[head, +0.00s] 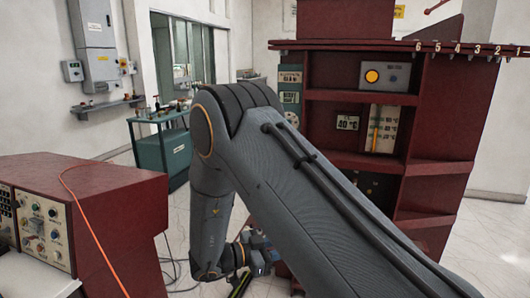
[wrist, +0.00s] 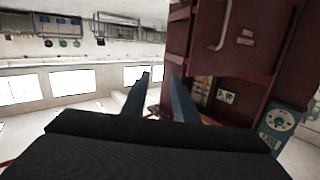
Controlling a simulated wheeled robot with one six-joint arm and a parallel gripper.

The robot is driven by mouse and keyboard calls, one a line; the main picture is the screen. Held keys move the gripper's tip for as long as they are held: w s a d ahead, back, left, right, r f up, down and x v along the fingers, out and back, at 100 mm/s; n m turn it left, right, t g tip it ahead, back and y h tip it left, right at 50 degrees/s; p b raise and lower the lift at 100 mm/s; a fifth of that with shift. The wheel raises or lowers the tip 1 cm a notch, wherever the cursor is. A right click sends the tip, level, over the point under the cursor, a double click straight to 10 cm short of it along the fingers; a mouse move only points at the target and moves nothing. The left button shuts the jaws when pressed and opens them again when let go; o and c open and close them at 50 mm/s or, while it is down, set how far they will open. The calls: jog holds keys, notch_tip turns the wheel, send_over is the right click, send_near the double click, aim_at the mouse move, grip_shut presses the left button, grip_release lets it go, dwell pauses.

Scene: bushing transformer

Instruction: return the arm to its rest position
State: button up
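My grey arm (head: 320,200) fills the middle of the head view. It rises from the lower right, bends at a high elbow and drops to the wrist at the bottom centre. My gripper (head: 256,258) shows only partly there, low down. In the wrist view, the two dark fingers of my gripper (wrist: 160,78) stand apart with nothing seen between them. The wrist picture is tilted, with the red cabinet (wrist: 235,60) to the right of the fingers. No held object shows.
The red cabinet (head: 335,120) with gauges and numbered terminals stands behind and right of my arm. A red control desk (head: 115,215) with an orange cable (head: 97,240) is at the left. A teal table (head: 165,150) stands farther back. Pale floor shows between desk and arm.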

jog(key=w+n+t+y+b, duration=0.4)
jog(key=w+n+y, duration=0.2)
jog(key=w+y, duration=0.6)
jog(key=s+d+f+n+g+y+b, duration=0.1)
jog(key=s+d+n+g, duration=0.1)
jog(key=s, duration=0.8)
jog(key=s+d+f+n+g+y+b, duration=0.1)
jog(key=s+d+n+g+b, duration=0.1)
jog(key=s, duration=0.9)
jog(key=s+d+f+n+g+y+b, duration=0.1)
jog(key=s+d+n+g, duration=0.3)
jog(key=s, duration=0.6)
jog(key=d+g+b, duration=0.1)
jog(key=d+g, duration=0.1)
jog(key=d, duration=0.1)
jog(key=shift+s+f+y, duration=0.2)
jog(key=shift+f+y, duration=0.1)
jog(key=shift+f, duration=0.1)
